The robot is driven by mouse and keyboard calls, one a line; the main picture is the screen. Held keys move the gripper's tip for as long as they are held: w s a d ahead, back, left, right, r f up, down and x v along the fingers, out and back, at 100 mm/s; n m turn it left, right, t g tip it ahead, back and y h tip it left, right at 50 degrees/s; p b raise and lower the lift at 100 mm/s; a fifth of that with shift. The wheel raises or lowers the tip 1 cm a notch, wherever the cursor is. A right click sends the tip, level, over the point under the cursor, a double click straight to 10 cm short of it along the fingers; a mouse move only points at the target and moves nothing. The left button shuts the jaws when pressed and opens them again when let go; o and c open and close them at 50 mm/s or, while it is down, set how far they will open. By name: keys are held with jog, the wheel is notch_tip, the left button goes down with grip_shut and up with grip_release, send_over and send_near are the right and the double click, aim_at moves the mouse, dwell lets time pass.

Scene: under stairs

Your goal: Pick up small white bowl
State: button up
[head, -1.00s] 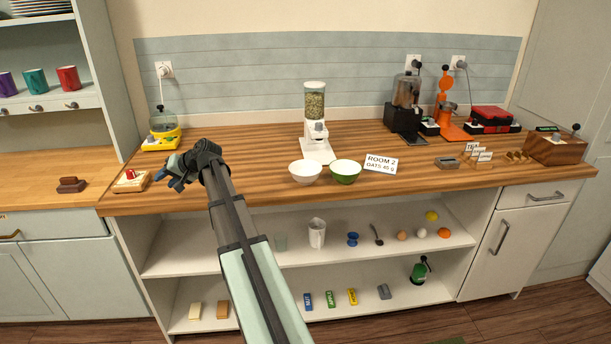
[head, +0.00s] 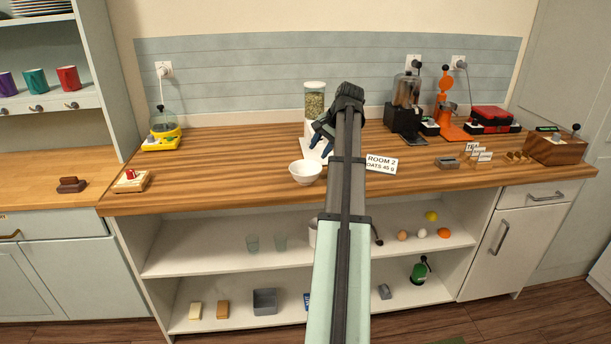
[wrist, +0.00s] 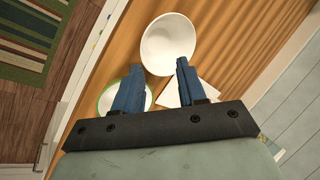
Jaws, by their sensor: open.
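The small white bowl (head: 305,173) stands upright on the wooden counter, left of my arm, in the head view. My gripper (head: 322,140) is open and empty, above the counter near the dispenser. In the wrist view the white bowl (wrist: 168,45) lies just beyond the tips of my open gripper (wrist: 157,72), apart from them. It looks empty. A second bowl, white inside with a green rim (wrist: 107,100), is partly covered by the left finger in the wrist view. My arm hides it in the head view.
The oat dispenser (head: 315,103) stands behind the bowl, partly covered by my gripper. A yellow-based appliance (head: 162,133) stands far left.

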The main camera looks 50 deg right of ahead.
aim_at(318, 174)
jog(key=shift+m, duration=0.4)
jog(key=f, duration=0.4)
jog(key=w+d+f, duration=0.1)
jog(key=f, duration=0.3)
jog(key=w+f, duration=0.1)
jog(key=f, duration=0.3)
jog(key=shift+w+d, duration=0.15)
jog(key=shift+d, duration=0.2)
jog(key=shift+c, duration=0.2)
jog(key=shift+r, duration=0.1)
grip_shut()
